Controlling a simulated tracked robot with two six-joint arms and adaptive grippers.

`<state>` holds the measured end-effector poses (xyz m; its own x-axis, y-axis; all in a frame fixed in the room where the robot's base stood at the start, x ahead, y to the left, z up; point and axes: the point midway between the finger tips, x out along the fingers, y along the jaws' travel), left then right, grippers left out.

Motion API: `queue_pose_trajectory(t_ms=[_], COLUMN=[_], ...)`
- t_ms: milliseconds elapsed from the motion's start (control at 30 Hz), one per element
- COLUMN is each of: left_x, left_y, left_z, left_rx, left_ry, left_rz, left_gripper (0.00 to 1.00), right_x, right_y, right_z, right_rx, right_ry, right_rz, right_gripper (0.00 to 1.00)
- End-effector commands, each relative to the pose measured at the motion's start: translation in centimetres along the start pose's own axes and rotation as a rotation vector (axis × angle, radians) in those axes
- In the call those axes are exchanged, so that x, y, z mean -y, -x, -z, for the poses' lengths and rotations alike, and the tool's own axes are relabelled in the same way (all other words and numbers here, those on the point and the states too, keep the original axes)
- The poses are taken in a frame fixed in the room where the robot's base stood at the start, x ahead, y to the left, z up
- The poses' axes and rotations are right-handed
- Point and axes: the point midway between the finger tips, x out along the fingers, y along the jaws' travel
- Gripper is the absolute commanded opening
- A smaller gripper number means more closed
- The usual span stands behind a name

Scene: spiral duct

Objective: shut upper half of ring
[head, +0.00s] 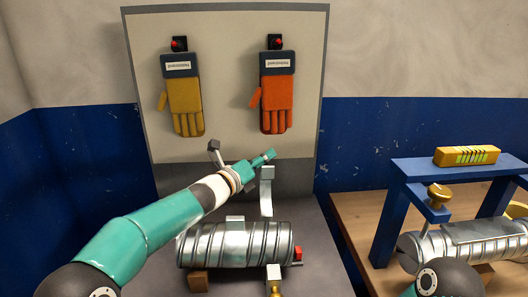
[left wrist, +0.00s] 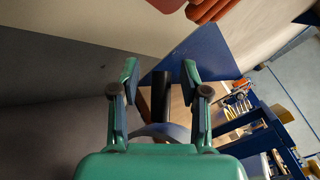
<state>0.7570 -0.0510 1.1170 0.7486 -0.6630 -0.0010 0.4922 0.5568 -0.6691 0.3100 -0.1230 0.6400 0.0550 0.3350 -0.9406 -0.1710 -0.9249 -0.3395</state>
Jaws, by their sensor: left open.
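A silver spiral duct (head: 220,247) lies on the grey bench. The upper half of the ring (head: 266,197), a pale grey curved band with a block at its top end, stands raised behind the duct's right part. A pale block with a brass knob (head: 275,280) shows at the duct's front. My left gripper (head: 268,156) is just above the raised half's top end; contact cannot be told. In the left wrist view its fingers (left wrist: 162,95) are apart, with a grey curved band (left wrist: 163,131) showing beyond and between them. My right gripper is not in view.
A grey board (head: 225,90) behind holds a yellow glove (head: 185,105) and an orange glove (head: 276,103). At right, a blue stand (head: 400,205) bears a yellow box (head: 467,156); another duct (head: 480,240) lies there. A red block (head: 298,254) sits at the near duct's right end.

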Motion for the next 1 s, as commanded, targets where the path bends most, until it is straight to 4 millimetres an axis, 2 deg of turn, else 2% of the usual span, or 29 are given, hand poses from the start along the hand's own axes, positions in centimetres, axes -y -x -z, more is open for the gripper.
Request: queue_pose_trajectory(t_ms=[133,433,700,1000], left_x=[0.03,-0.01,-0.03,-0.07], left_y=[-0.77,-0.87,-0.85,-0.83], left_z=[0.02,0.05,0.04,0.05], left_rx=[0.000,0.000,0.000,0.000], left_ry=[0.000,-0.001,0.000,0.000], left_rz=[0.000,0.000,0.000,-0.001], left_gripper=[0.46,0.46,0.01,0.00], right_x=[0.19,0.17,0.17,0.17], right_y=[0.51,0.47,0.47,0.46], right_z=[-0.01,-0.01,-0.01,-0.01], right_rx=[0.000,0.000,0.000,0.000], right_ry=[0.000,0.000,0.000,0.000], right_rz=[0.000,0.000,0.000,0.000], right_gripper=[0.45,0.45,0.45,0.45])
